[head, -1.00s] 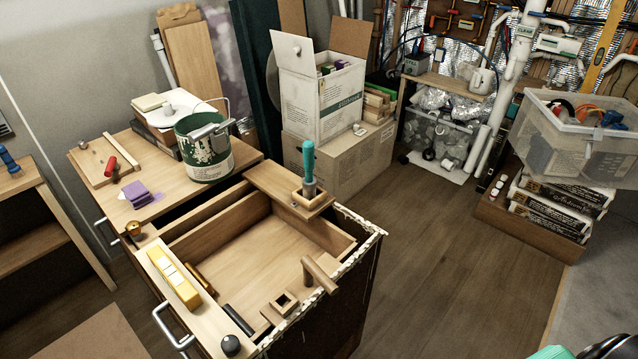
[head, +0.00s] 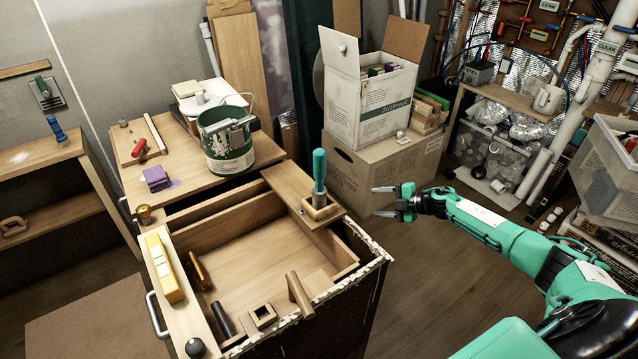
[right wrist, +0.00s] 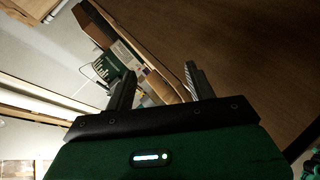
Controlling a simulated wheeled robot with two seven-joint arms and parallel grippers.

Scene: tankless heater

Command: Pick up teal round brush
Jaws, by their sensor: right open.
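The teal round brush (head: 319,172) stands upright, handle up, in a small square wooden holder (head: 320,209) on the plank across the right part of the open wooden cabinet. My right gripper (head: 378,201) is open and empty, to the right of the brush and apart from it, pointing left at about the holder's height in the picture. In the right wrist view its two fingers (right wrist: 158,82) are spread with nothing between them. I cannot make out the brush in that view. My left gripper is not in view.
A green paint can (head: 228,147) stands on the cabinet top behind the brush. Cardboard boxes (head: 378,172) stand on the floor behind my right gripper. Floor right of the cabinet is clear.

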